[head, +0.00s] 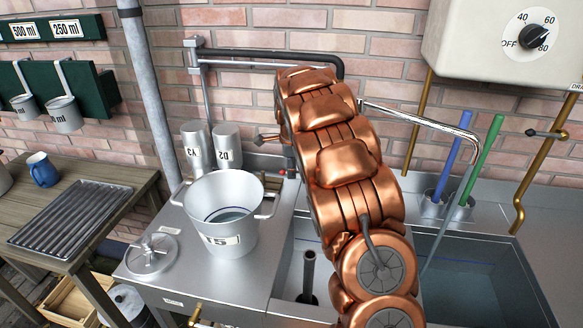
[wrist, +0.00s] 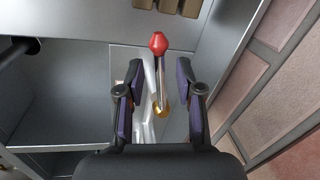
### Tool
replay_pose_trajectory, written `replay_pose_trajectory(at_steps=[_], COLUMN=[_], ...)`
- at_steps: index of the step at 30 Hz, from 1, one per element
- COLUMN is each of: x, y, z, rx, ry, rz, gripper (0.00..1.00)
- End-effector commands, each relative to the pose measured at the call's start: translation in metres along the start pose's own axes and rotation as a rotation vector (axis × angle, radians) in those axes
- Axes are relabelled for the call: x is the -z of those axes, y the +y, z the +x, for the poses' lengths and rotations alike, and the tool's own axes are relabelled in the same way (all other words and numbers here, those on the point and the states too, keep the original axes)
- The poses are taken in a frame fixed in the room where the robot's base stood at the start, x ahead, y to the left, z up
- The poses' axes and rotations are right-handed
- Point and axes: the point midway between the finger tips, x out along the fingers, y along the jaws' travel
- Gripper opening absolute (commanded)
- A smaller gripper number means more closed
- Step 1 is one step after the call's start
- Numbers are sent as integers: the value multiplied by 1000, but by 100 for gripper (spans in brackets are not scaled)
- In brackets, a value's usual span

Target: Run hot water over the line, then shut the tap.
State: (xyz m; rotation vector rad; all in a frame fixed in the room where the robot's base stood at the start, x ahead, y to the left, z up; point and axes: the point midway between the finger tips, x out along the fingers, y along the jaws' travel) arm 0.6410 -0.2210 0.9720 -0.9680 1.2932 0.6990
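A red-knobbed lever (wrist: 158,44) stands between the spread fingers of my gripper (wrist: 160,72) in the wrist view. The fingers stay apart from its stem. A small red knob (head: 292,173) shows left of my arm in the head view, where my gripper is hidden. A chrome spout (head: 425,121) reaches right, and a thin pale blue-grey streak, apparently water, drops from its end into the right basin (head: 475,285). The left basin (head: 322,262) has a blue line on its back wall and a dark standpipe (head: 308,275). The boiler dial (head: 530,42) points between 60 and 80.
A steel pot (head: 228,243) with a dark blue line inside stands left of the basins, its lid (head: 150,254) beside it. Two steel canisters (head: 227,147) stand behind. Blue (head: 448,155) and green (head: 484,160) rods stand at the back right. A brick wall closes the back.

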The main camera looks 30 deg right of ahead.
Motion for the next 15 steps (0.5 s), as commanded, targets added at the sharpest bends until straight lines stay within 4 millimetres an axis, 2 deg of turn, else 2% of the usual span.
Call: replay_pose_trajectory(at_steps=[9, 15], x=[0, 0], y=[0, -2], z=[-2, -25], rx=[1, 7], ry=[-1, -2], rz=[0, 0], gripper=[37, 37])
